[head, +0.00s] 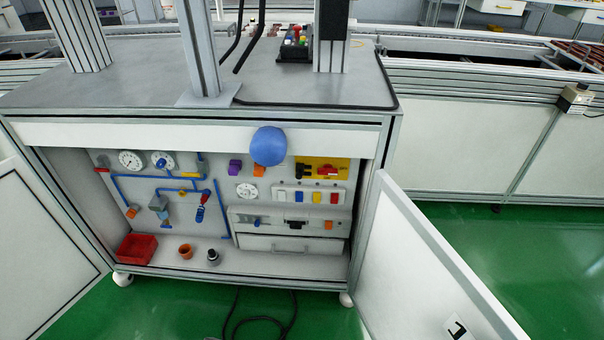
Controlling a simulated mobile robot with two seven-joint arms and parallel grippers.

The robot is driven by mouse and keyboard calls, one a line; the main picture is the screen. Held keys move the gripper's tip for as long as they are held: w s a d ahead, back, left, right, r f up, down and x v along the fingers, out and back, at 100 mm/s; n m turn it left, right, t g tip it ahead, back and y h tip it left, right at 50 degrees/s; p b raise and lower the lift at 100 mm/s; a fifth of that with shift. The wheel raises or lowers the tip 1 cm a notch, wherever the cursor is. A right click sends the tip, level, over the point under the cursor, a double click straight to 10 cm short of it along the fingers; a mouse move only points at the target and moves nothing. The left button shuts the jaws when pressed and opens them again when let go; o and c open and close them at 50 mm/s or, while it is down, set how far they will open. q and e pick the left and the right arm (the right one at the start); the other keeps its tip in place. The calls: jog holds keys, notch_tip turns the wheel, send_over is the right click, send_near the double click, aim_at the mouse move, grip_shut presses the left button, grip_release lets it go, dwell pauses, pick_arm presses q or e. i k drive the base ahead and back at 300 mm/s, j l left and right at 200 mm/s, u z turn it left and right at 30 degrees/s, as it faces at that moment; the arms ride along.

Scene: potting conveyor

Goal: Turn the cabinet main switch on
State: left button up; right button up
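The cabinet (200,133) stands in the middle of the head view with its front open. Inside, on the upper right of the back panel, is a yellow plate (342,163). The main switch, a red handle (327,170), sits on this plate and appears to lie roughly level. A dark part (303,171) is at the plate's left side. The switch is too small to read its on or off marking. Neither of my grippers is in view.
A blue round object (268,146) is at the cabinet's top front edge, left of the switch. An open white door (425,270) stands at the right, another (45,235) at the left. A red bin (137,248) is on the cabinet floor. Cables (262,318) lie on the green floor.

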aim_at(327, 169)
jog(key=i+j, duration=0.55)
jog(key=j, duration=0.25)
jog(key=z, duration=1.65)
jog(key=j, duration=0.1)
